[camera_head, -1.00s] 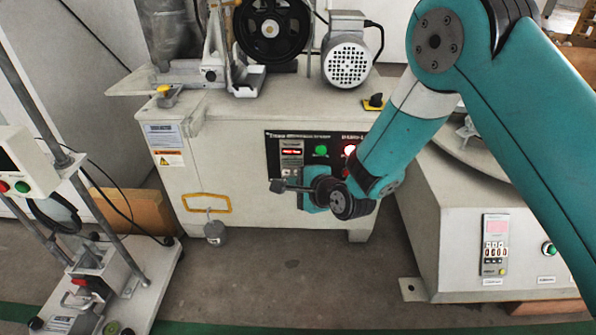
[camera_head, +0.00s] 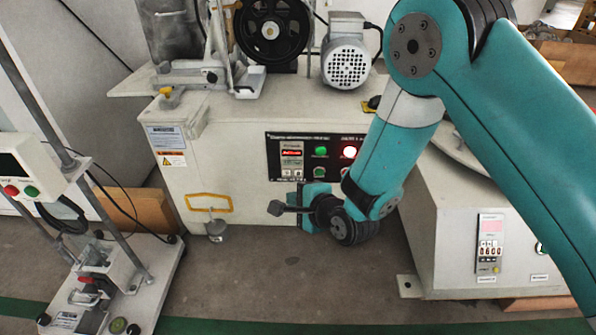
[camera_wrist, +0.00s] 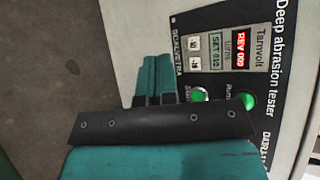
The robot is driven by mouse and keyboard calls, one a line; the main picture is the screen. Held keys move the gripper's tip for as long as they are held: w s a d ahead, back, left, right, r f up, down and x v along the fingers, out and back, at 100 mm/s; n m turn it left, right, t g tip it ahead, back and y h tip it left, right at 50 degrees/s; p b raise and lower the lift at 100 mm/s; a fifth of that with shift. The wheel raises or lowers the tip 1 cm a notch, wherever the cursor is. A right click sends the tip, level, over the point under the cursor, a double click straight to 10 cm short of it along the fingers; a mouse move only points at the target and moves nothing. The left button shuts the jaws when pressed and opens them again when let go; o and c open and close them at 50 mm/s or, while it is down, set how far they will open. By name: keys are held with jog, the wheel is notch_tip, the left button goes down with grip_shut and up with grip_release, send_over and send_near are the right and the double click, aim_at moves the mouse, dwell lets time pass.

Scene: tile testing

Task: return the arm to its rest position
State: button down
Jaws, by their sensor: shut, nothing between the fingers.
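My gripper (camera_head: 315,193) is in front of the lower part of the white machine, just below its control panel (camera_head: 305,140). In the wrist view its two teal fingers (camera_wrist: 153,78) are together and hold nothing. My teal arm reaches in from the right, bent at the elbow, with the forearm slanting down to the left. In the wrist view the panel (camera_wrist: 215,25) reads "Deep abrasion tester". It has displays and green buttons, and my gripper hides part of its lower area. The fingers appear apart from the panel.
A second machine (camera_head: 455,230) stands close at the right, partly behind my arm. A test stand (camera_head: 150,290) is at the left. The floor (camera_head: 280,275) between them is clear.

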dwell(0.5)
jog(key=s+d+r+n+g+p, duration=0.2)
jog(key=s+r+n+p, duration=0.15)
jog(key=r, duration=0.75)
jog(key=s+d+r+n+g+p, duration=0.2)
jog(key=r+n+p, duration=0.3)
jog(key=r, duration=0.6)
jog(key=s+d+r+n+g+h+p, duration=0.1)
jog(key=s+d+r+n+g+p, duration=0.2)
jog(key=s+r, duration=0.35)
jog(key=s+d+r+n+g+h+p, duration=0.1)
jog(key=s+d+r+n+h+p, duration=0.1)
jog(key=s+d+r+n, duration=0.4)
jog(key=s+d+r+n+g+h+p, duration=0.1)
jog(key=s+d+r+n+g+p, duration=0.15)
jog(key=s+r+n, duration=0.4)
notch_tip(320, 180, up, 36)
jog(key=s+m+p, duration=0.1)
jog(key=m+p, duration=0.1)
jog(key=p, duration=3.6)
jog(key=shift+s+a+m, duration=0.15)
jog(key=shift+s+m, duration=0.05)
jog(key=shift+m, duration=0.2)
jog(key=shift+s, duration=0.1)
